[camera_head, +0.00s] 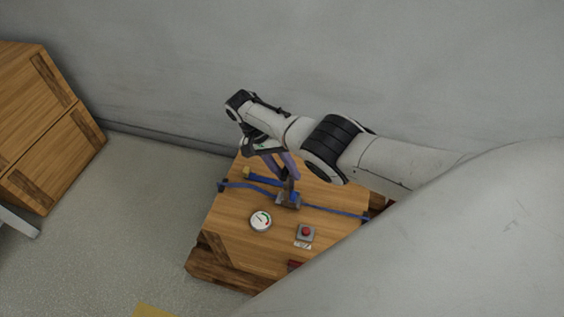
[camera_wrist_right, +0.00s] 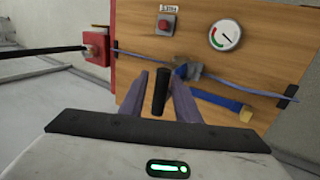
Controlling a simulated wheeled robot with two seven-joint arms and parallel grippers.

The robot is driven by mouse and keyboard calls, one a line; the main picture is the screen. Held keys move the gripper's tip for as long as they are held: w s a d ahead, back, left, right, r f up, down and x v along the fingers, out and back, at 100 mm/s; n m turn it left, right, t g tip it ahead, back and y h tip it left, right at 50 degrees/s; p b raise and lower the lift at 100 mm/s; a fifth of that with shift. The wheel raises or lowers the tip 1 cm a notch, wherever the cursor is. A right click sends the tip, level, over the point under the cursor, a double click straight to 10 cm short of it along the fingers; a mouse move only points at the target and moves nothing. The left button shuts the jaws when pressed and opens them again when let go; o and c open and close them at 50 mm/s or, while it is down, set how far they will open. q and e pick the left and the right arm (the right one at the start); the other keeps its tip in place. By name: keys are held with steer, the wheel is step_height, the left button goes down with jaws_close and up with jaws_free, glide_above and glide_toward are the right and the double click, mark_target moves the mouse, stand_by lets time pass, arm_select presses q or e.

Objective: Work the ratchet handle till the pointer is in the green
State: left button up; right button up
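The ratchet (camera_head: 288,199) is a grey metal body on a blue strap across a wooden crate; it also shows in the wrist view (camera_wrist_right: 188,70). Its black handle (camera_wrist_right: 161,92) stands up between the fingers of my right gripper (camera_wrist_right: 163,88). The fingers look apart, with narrow gaps beside the handle. In the head view my right gripper (camera_head: 280,166) reaches down over the ratchet and partly hides the handle. My left gripper is not in view.
A red button on a grey box (camera_head: 305,232) sits right of the gauge. A blue strip with a yellow end (camera_head: 248,173) lies behind the strap. The crate top (camera_head: 232,218) is clear at its left front. Another wooden crate (camera_head: 40,120) stands far left, and a grey wall (camera_head: 180,70) rises behind.

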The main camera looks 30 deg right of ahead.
steer(key=shift+w+r, duration=0.1)
steer(key=shift+w, duration=0.2)
steer(key=shift+r, duration=0.3)
steer(key=v, duration=1)
steer(key=shift+a+r, duration=0.1)
